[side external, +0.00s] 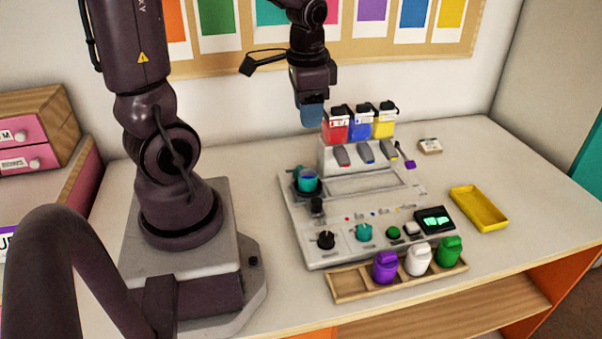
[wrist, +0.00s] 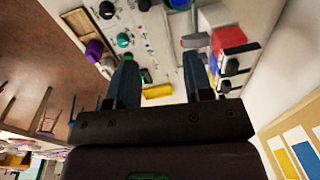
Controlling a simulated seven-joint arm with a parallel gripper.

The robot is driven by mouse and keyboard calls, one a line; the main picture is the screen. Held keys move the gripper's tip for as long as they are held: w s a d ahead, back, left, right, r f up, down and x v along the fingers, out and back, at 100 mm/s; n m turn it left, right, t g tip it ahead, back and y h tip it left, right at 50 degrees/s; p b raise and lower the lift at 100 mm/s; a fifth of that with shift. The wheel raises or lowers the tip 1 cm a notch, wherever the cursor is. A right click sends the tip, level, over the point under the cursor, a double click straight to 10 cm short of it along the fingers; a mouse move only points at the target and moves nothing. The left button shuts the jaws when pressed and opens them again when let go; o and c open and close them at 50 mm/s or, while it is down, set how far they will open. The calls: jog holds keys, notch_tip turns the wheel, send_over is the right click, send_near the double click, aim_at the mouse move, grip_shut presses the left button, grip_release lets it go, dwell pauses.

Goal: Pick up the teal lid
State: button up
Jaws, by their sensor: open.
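My gripper (side external: 312,115) hangs high at the back, left of the red bin and above the board's far-left part. In the wrist view its blue fingers (wrist: 160,60) are apart with nothing between them. A small teal round piece (side external: 364,232) sits on the front of the grey board (side external: 320,262), between black and green knobs; a teal round piece also shows in the wrist view (wrist: 122,40). A teal cup (side external: 306,182) with a blue-purple inside stands in a dark round holder at the board's left. I cannot tell which teal piece is the lid.
Red (side external: 335,130), blue (side external: 359,130) and yellow (side external: 383,127) bins stand at the board's back. A wooden tray (side external: 347,287) in front holds purple, white and green containers. A yellow tray (side external: 480,208) lies to the right. The table's right side is mostly clear.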

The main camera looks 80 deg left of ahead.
aim_at(301, 168)
jog(key=w+a+f+m, duration=0.2)
jog(key=a+f+m, duration=0.85)
jog(key=m, duration=0.65)
jog(key=shift+g, duration=0.3)
jog(key=f, duration=0.3)
jog(key=a+f, duration=0.1)
jog(key=f, duration=0.3)
jog(key=a+f, duration=0.1)
jog(key=f, duration=0.3)
jog(key=shift+s+f, duration=0.15)
jog(key=shift+f, duration=0.1)
jog(key=shift+c, duration=0.2)
grip_shut()
